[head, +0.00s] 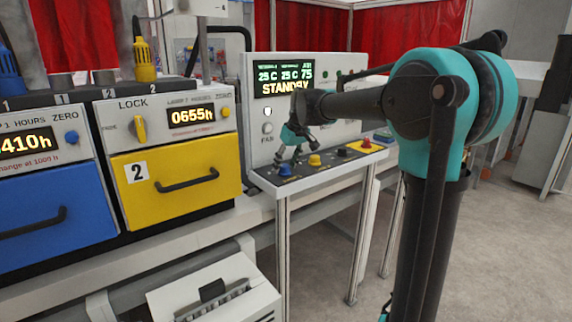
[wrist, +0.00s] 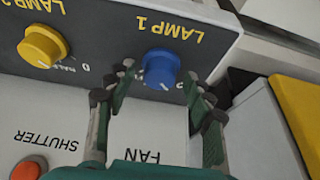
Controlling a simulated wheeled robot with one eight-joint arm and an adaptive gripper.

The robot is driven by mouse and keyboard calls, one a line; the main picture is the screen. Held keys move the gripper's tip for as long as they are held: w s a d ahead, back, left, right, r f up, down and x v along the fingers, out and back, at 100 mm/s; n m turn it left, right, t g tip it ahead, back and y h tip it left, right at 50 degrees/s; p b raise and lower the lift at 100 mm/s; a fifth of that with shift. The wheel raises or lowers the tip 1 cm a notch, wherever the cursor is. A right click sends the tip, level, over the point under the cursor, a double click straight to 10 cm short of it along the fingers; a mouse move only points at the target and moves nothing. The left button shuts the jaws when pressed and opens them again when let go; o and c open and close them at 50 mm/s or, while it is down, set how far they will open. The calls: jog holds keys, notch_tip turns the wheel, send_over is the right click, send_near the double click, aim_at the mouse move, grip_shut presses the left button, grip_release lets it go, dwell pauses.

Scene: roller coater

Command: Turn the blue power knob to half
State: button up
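The blue power knob (wrist: 161,68) sits on the dark sloped panel under an upside-down "LAMP 1" label in the wrist view. A small white mark shows at its lower edge; I cannot read its setting clearly. In the head view the blue knob (head: 285,170) is at the left end of the panel, just below my gripper (head: 291,153). My gripper (wrist: 155,82) is open, with one green finger on each side of the knob and visible gaps between. I cannot tell how far the fingertips are above the panel.
A yellow LAMP 2 knob (wrist: 41,46) is beside the blue one. A red SHUTTER button (wrist: 27,170) and a FAN label are on the pale face. The display (head: 284,76) reads STANDBY. Yellow (head: 177,178) and blue (head: 50,217) drawers stand left of the panel.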

jog(key=c, duration=1)
jog(key=m, duration=0.2)
jog(key=m+h, duration=0.1)
jog(key=shift+s+a+m+t, duration=0.1)
jog(key=shift+a+m+t, duration=0.1)
jog(key=shift+m+t, duration=0.2)
jog(key=m+h, duration=0.2)
jog(key=m, duration=0.2)
jog(key=shift+a+m, duration=0.15)
jog(key=shift+m, duration=0.25)
jog(key=o, duration=1.1)
jog(key=shift+o, duration=0.2)
jog(key=shift+r, duration=0.1)
